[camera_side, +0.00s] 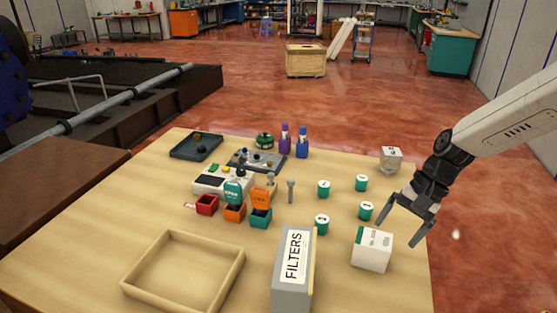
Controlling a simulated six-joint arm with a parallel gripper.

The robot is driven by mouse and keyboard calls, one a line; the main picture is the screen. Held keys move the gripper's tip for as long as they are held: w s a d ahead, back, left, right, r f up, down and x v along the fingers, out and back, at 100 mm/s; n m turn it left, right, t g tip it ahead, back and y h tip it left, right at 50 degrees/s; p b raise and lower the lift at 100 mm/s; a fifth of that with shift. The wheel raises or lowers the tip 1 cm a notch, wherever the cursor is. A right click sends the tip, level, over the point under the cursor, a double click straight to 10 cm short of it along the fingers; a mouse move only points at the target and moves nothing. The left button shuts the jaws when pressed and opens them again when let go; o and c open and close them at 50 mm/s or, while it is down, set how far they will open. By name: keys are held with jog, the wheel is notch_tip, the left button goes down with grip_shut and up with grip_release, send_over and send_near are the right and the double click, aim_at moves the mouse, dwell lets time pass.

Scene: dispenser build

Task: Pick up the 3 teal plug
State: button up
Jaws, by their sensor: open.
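Several teal plugs with white numbered tops stand upright on the table: one (323,190) in the middle, one (361,184) to its right, one (366,212) nearer my gripper, and one (321,226) behind the filter box. The numbers are too small to read with certainty, so I cannot tell which is the 3 plug. My gripper (402,222) is open and empty at the right side of the table, fingers pointing down. It appears above the table, to the right of the nearest plug, and holds nothing.
A white and green box (371,252) stands just below my gripper in the picture. A grey FILTERS box (292,270) stands at the front. An empty wooden tray (130,280) lies front left.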

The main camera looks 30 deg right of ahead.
jog(key=w+m+y, duration=0.1)
jog(key=w+m, duration=0.1)
jog(key=w+a+m+t+y, duration=0.1)
jog(key=w+m, duration=0.1)
jog(key=w+m+y, duration=0.1)
jog(key=w+m, duration=0.1)
jog(key=m, duration=0.1)
jog(key=shift+a+r+y, duration=0.2)
jog(key=shift+a+y, duration=0.2)
jog(key=w+d+r+m+t+y, duration=0.1)
jog(key=w+m+t+y, duration=0.25)
jog(key=w+m, duration=0.4)
send_near(316, 223)
jog(key=shift+w+a+f+t+h, duration=0.25)
jog(key=shift+w+a+f+t, duration=0.2)
jog(key=shift+a+f, duration=0.3)
jog(key=shift+f, duration=0.1)
jog(key=shift+x, duration=3.95)
grip_shut()
